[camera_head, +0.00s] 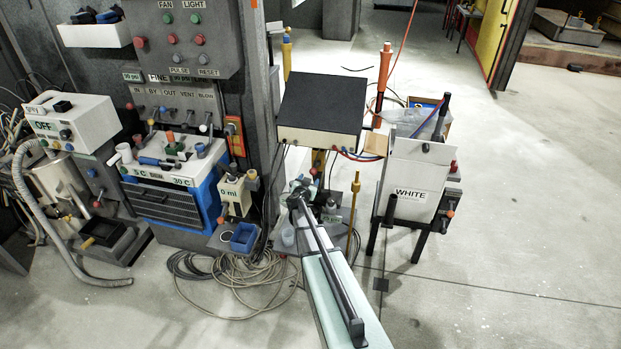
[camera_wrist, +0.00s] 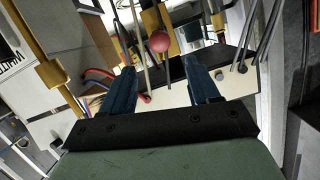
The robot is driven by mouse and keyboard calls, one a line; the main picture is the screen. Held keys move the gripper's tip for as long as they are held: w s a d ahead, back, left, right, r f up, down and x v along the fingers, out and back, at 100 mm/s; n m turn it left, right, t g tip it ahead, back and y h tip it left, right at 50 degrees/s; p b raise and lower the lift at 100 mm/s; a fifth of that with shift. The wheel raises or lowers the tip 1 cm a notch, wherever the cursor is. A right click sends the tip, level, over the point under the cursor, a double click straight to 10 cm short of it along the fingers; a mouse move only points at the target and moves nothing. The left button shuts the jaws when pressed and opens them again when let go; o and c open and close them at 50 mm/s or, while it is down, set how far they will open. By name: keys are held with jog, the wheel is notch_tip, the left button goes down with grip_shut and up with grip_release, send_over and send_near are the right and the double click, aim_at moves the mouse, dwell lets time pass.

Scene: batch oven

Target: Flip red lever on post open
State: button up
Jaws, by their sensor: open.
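My gripper (camera_head: 304,186) is at the far end of my arm in the head view, low in front of the black-topped box. In the wrist view, my gripper (camera_wrist: 159,66) has its two blue fingers spread with nothing between them. A red ball knob (camera_wrist: 159,41), likely the red lever's end, shows beyond the fingertips, between them in the picture. A brass post (camera_wrist: 152,18) stands behind it. I cannot tell whether the knob is near the fingertips or how the lever is turned.
A black-topped box (camera_head: 321,105) stands above the gripper. A brass rod (camera_head: 354,190) and a white bin marked WHITE (camera_head: 412,180) stand to the right. An orange-red upright handle (camera_head: 384,66) is behind. Cables (camera_head: 262,278) lie on the floor at left. Floor at right is clear.

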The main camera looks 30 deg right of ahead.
jog(key=shift+s+a+r, duration=0.1)
jog(key=shift+s+a, duration=0.1)
jog(key=shift+a, duration=0.05)
